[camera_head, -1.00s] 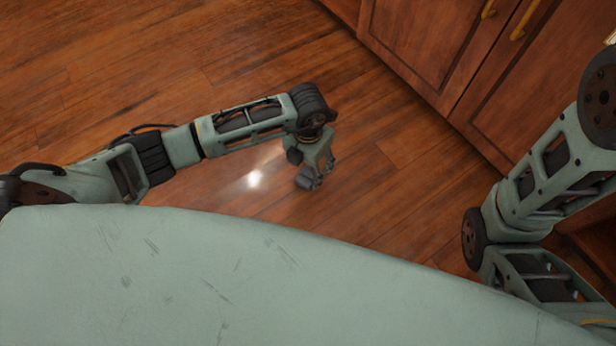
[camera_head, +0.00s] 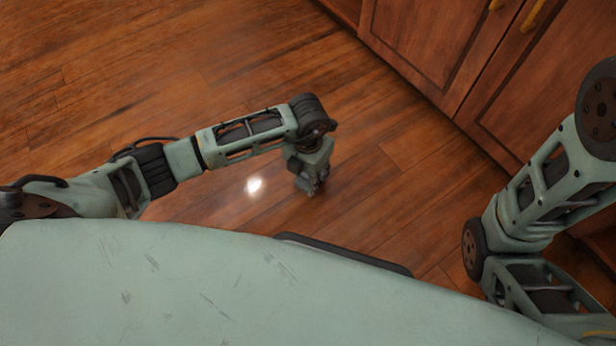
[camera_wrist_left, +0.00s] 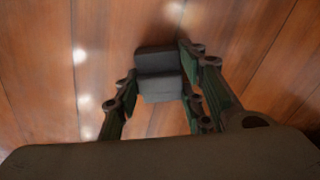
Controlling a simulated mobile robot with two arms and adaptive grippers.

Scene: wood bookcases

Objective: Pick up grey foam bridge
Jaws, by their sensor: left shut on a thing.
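The grey foam bridge (camera_wrist_left: 158,88) shows in the left wrist view as a dark grey block with a step across it. It lies between the fingers of my left gripper (camera_head: 309,190), which is shut on it. In the left wrist view, one finger is on each side of the block. In the head view my left gripper points down over the wood floor, and the bridge is mostly hidden by it. I cannot tell whether the bridge touches the floor. My right gripper is not in view; only my right arm shows at the right.
Wooden cabinet doors (camera_head: 425,48) with brass handles stand at the upper right. The wood floor (camera_head: 150,70) is clear to the left and around the left gripper.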

